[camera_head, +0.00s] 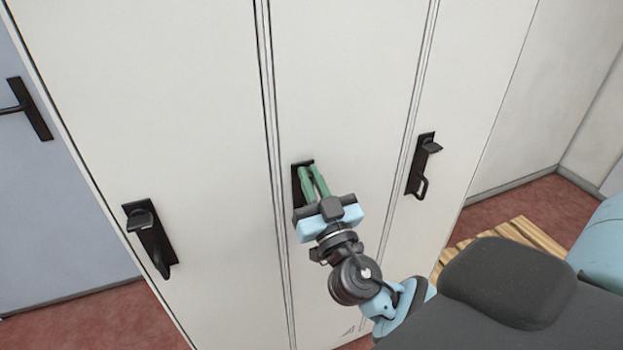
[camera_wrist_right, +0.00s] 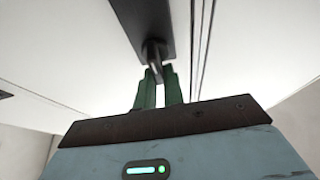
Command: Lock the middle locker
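The middle locker (camera_head: 330,90) is a tall, off-white door that looks closed. Its black lock plate (camera_head: 297,188) is mostly covered by my right gripper (camera_head: 309,172). The plate also shows in the right wrist view (camera_wrist_right: 143,18), with a dark latch piece (camera_wrist_right: 153,52) sticking out between the green fingertips (camera_wrist_right: 160,73). My right fingers are close together and look shut on this latch piece. The plate's lower part and handle are hidden behind the gripper in the head view. My left gripper is not in view.
The left locker's lock plate and handle (camera_head: 150,238) and the right locker's (camera_head: 422,165) stand out on either side. A grey door with a black handle (camera_head: 31,108) is at far left. A slatted wooden thing (camera_head: 505,240) lies at right on the red floor (camera_head: 530,205).

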